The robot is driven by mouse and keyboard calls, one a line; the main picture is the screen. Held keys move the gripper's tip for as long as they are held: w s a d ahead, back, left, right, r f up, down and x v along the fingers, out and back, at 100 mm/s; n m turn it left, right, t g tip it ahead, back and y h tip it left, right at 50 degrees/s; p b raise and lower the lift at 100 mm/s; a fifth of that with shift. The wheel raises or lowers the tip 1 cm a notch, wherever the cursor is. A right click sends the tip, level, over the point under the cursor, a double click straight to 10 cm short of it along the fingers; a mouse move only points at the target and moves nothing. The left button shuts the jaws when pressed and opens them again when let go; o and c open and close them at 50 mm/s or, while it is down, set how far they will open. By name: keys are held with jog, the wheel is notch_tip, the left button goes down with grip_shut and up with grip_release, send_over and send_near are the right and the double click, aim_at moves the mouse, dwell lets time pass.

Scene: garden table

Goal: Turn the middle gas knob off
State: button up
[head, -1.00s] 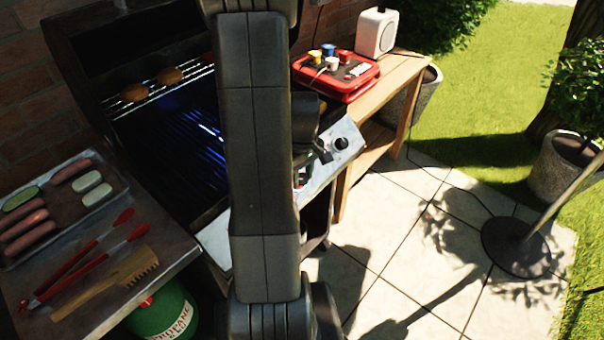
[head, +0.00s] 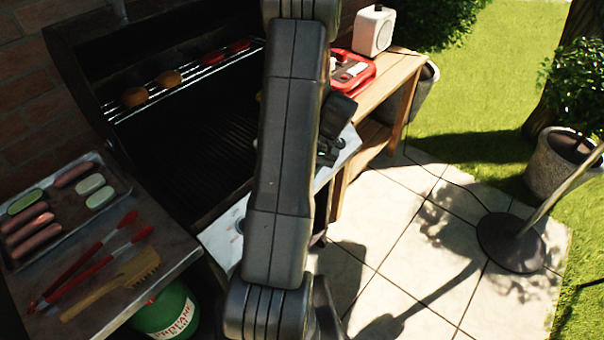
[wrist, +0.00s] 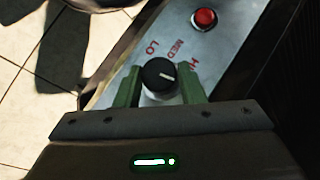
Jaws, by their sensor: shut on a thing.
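In the wrist view my gripper (wrist: 161,92) has its two green fingers on either side of a black gas knob (wrist: 161,74) and is shut on it. A white mark on the knob's face points to the right in that view. The words LO, MED and HI are printed in red on the panel around it. In the head view the grill (head: 190,138) stands open, and its front panel (head: 222,238) is mostly hidden behind my arm, so I cannot tell there which knob is held. No blue flame shows on the visible grate.
A red button (wrist: 204,19) sits on the panel beyond the knob. A side table (head: 95,250) holds a food tray (head: 117,180), red tongs (head: 85,268) and a brush (head: 120,283). A red case (head: 354,72) and a white speaker (head: 374,31) stand on a wooden bench (head: 398,72).

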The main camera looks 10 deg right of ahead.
jog(key=shift+d+m+y, duration=0.1)
jog(key=shift+m+y, duration=0.2)
jog(key=shift+m, duration=0.2)
dwell(0.3)
jog(key=o, duration=1)
jog(key=b+v, duration=0.1)
jog(key=v, duration=1.2)
jog(key=shift+w+d+r, duration=0.1)
jog(key=shift+d+r, duration=0.1)
jog(key=shift+d, duration=0.2)
jog(key=shift+f, duration=0.1)
